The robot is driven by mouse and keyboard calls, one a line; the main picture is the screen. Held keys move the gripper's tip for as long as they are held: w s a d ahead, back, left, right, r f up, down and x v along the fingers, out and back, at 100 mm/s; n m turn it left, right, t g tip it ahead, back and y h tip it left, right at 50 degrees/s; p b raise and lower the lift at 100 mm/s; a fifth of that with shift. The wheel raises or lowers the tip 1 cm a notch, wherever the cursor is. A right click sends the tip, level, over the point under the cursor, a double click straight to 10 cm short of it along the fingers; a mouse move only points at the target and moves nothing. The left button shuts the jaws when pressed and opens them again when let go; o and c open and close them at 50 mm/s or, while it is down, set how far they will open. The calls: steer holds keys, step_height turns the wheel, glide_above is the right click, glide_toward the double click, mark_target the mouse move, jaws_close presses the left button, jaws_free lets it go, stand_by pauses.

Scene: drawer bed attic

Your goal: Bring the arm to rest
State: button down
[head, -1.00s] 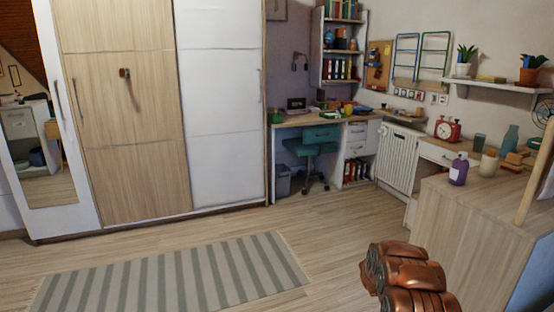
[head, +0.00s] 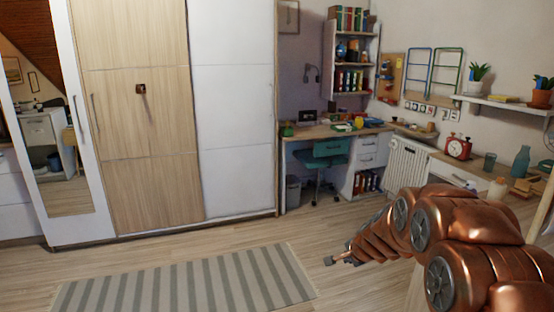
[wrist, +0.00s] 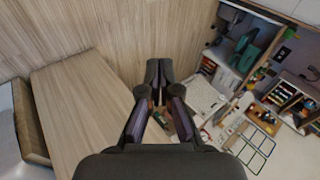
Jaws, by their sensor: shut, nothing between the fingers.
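My copper-coloured arm reaches in from the lower right of the head view. My gripper (head: 343,258) is at its far end, in the air in front of the floor near the striped rug's right end. In the wrist view my gripper (wrist: 158,72) points away from the camera, with its dark fingertips together and nothing held. The arm hides part of the wooden counter at the right in the head view.
A striped rug (head: 185,283) lies on the floor before a tall wardrobe (head: 235,120). A teal chair (head: 322,155) stands at the desk at the back. A red scale (head: 458,147) stands at the right. The floor between is clear.

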steer(key=s+a+r+n+g+y+p, duration=0.25)
steer(key=s+a+r+n, duration=0.3)
steer(key=s+r, duration=0.4)
steer(key=s+r+n+g+h+p, duration=0.1)
steer(key=s+r+n+g+p, duration=0.1)
steer(key=s, duration=1.1)
steer(key=s+d+r+n+g+h+p, duration=0.1)
steer(key=s+r+n+g+p, duration=0.2)
steer(key=s, duration=1)
steer(key=s+d+r+n+g+h+p, duration=0.1)
steer(key=s+r+n+g+p, duration=0.1)
steer(key=s, duration=1.2)
steer(key=shift+d+r+n+p, duration=0.15)
steer(key=shift+r+n+p, duration=0.55)
steer(key=shift+p, duration=0.35)
steer(key=shift+d, duration=0.1)
